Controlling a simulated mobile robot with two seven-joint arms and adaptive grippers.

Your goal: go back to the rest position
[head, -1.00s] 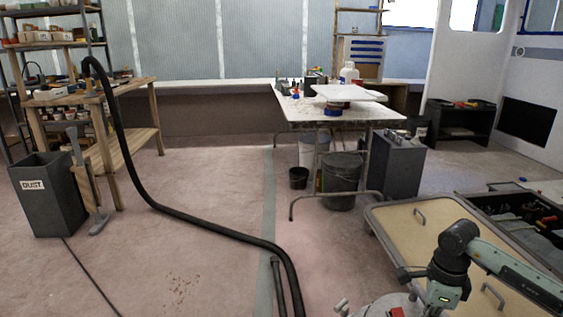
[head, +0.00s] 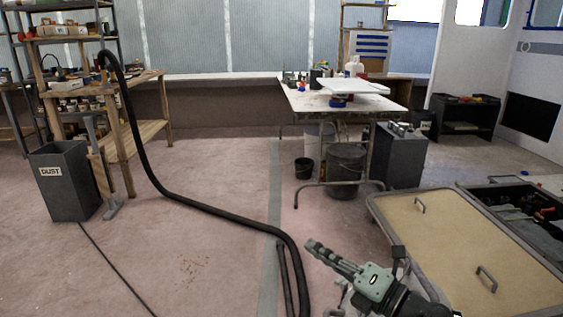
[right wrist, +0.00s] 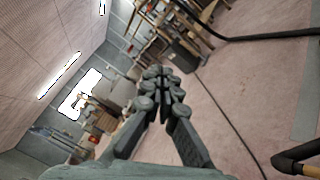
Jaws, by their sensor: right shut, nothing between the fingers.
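My right gripper (head: 312,246) is in the lower middle of the head view, above the floor and left of the beige hatch panel. Its fingers are together and hold nothing, pointing up and to the left. The right wrist view shows the same closed fingers (right wrist: 160,80) with no object between them. My left gripper is in neither view.
A beige panel with handles (head: 470,250) lies at the lower right beside an open dark compartment (head: 515,208). A black hose (head: 190,205) crosses the floor. A dust bin (head: 66,190) stands left, a work table (head: 305,103) behind. Floor between is largely clear.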

